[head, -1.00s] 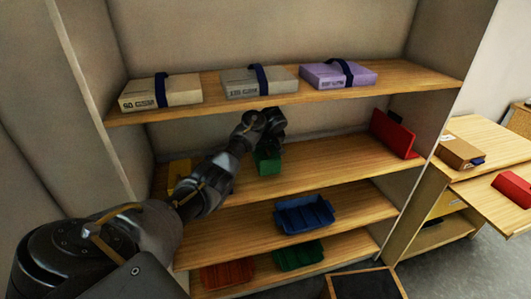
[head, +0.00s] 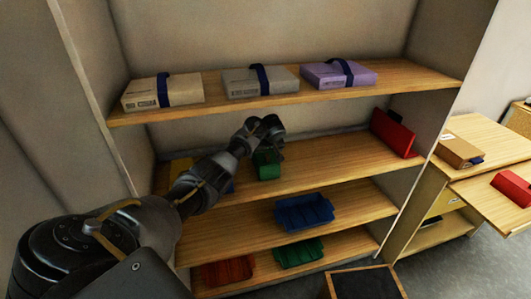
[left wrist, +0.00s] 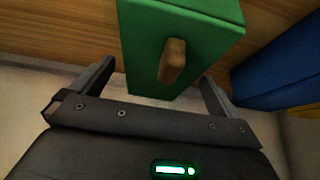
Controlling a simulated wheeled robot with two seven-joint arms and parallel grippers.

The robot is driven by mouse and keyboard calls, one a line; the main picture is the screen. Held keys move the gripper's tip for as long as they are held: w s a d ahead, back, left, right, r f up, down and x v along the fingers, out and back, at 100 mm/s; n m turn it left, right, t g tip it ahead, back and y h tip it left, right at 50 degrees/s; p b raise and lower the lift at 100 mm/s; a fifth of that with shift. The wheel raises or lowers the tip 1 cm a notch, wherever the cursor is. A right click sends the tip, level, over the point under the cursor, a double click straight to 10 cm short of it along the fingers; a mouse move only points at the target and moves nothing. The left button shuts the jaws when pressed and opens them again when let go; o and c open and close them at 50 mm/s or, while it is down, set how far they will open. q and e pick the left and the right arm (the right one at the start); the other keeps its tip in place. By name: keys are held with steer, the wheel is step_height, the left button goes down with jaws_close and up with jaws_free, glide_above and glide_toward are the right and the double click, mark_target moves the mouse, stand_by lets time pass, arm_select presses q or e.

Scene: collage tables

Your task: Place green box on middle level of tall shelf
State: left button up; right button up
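The green box (head: 267,166) stands on the shelf board below the top one, in the middle of the tall shelf (head: 330,160). In the left wrist view the green box (left wrist: 170,50) shows a brown handle on its near face. My left gripper (head: 266,128) is right at the box in the head view, partly covering it. In the left wrist view its two fingers (left wrist: 155,85) are spread, one on each side of the box's near face, with visible gaps. My right gripper is in neither view.
The top board holds a tan box (head: 150,94), a grey box (head: 240,84) and a purple box (head: 325,75). A red binder-like item (head: 393,133) stands right of the green box. A blue item (left wrist: 275,70) is close beside it. Blue bin (head: 304,211) below.

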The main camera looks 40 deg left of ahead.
arm_select(q)
steer(key=shift+r, duration=0.1)
steer(key=shift+d+r, duration=0.1)
steer(key=shift+r, duration=0.1)
steer(key=v, duration=0.4)
steer(key=shift+d, duration=0.1)
steer(key=s+d+b, duration=0.1)
steer(key=s+d, duration=0.6)
steer(key=d, duration=0.3)
steer(key=shift+r+b, duration=0.3)
steer(key=shift+b, duration=0.1)
